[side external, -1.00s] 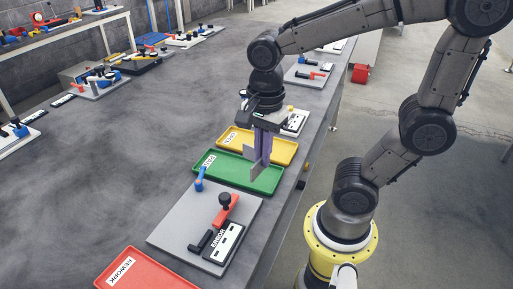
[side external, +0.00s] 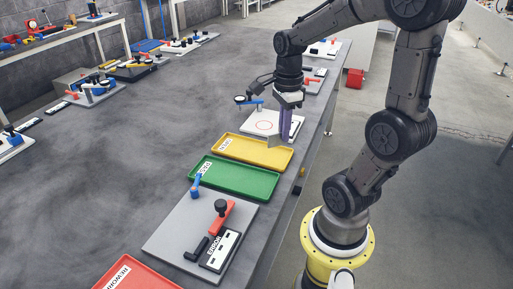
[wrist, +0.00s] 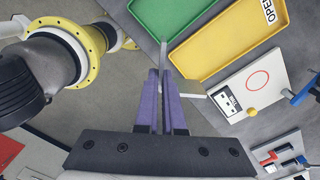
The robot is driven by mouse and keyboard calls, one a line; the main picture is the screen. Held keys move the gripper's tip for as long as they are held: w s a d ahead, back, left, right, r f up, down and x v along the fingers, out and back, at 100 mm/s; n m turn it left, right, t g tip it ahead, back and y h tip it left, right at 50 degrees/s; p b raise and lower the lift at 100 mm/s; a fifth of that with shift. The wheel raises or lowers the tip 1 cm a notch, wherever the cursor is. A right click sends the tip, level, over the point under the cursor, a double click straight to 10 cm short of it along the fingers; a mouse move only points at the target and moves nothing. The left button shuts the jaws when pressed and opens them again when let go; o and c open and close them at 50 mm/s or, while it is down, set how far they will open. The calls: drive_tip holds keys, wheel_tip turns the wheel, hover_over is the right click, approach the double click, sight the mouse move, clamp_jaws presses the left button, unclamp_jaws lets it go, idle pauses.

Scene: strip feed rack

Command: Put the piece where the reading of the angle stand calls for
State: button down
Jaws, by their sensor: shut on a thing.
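My gripper (side external: 285,127) has purple fingers pointing down, shut on a grey bent metal piece (side external: 275,142). It is held above the yellow tray (side external: 229,149)'s far right end, near the white plate. In the wrist view, the purple fingers (wrist: 165,85) pinch the grey piece (wrist: 164,60), whose flat part points right. The yellow tray's label reads OPEN (wrist: 269,11). A green tray (side external: 252,190) has a label too small to read. A red tray (side external: 130,275) is labelled REWORK. Which fixture is the angle stand, and its reading, I cannot tell.
A white plate (side external: 258,119) with a red circle, blue arm and dial stands beyond the yellow tray. A grey plate (side external: 180,222) with a red lever and small marked board is in front. More fixtures stand farther back.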

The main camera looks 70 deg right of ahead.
drive_tip(key=w+d+f, duration=0.2)
drive_tip(key=w, duration=0.1)
drive_tip(key=w+d+f, duration=0.2)
drive_tip(key=w+f, duration=0.1)
drive_tip(key=w+d+f, duration=0.2)
drive_tip(key=w+f, duration=0.1)
drive_tip(key=shift+d, duration=0.2)
drive_tip(key=shift+d+f, duration=0.1)
drive_tip(key=shift+f, duration=0.15)
drive_tip(key=shift+w+d+f, duration=0.1)
drive_tip(key=shift+w+f, duration=0.05)
drive_tip(key=shift+f, duration=0.75)
drive_tip(key=shift+w+d+f, duration=0.1)
drive_tip(key=shift+f, duration=0.8)
drive_tip(key=c, duration=1)
unclamp_jaws()
drive_tip(key=shift+a+f, duration=0.1)
drive_tip(key=shift+f, duration=0.05)
